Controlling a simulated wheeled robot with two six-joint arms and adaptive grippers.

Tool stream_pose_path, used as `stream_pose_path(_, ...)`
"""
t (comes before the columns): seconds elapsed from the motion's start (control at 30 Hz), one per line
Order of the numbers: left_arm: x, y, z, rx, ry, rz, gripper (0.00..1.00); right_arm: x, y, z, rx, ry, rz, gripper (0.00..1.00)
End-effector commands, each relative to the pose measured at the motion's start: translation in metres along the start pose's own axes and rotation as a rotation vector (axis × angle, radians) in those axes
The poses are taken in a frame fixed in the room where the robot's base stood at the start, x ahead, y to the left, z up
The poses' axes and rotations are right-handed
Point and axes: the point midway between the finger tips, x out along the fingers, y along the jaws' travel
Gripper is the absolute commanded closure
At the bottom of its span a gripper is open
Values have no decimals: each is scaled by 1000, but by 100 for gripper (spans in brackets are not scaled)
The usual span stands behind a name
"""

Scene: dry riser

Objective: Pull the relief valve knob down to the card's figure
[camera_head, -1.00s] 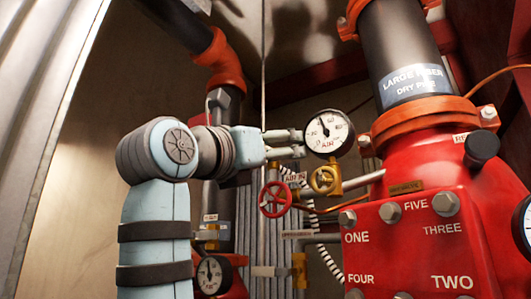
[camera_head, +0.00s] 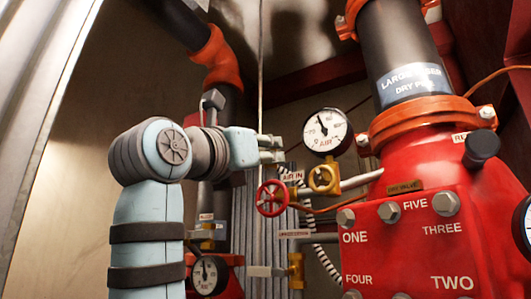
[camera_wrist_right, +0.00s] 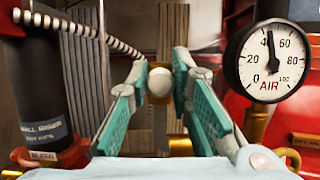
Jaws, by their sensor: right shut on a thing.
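My right gripper (camera_head: 272,149) reaches in from the left in the head view, left of the air gauge (camera_head: 327,132). In the right wrist view its teal-padded fingers (camera_wrist_right: 159,90) are closed around a small cream round knob (camera_wrist_right: 159,88), with a finger on each side. The knob is hidden by the fingers in the head view. The air gauge also shows in the wrist view (camera_wrist_right: 267,62), its needle between 40 and 60, just left of straight up. I see no card. My left gripper is out of view.
A red handwheel (camera_head: 271,198) labelled AIR IN and a brass valve (camera_head: 323,180) sit below the gauge. The large red valve body (camera_head: 420,240) fills the right. A dark riser pipe (camera_wrist_right: 40,90) stands left in the wrist view. A second gauge (camera_head: 208,275) is lower down.

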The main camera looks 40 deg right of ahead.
Motion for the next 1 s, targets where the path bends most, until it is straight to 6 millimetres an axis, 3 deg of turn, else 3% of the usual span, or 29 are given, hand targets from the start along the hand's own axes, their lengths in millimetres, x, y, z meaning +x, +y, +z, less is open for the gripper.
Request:
stream_pose_path(0.4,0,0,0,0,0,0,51,-11,0,4,1,2,1,100)
stream_pose_path(1.0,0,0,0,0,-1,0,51,-12,2,2,-1,5,2,100)
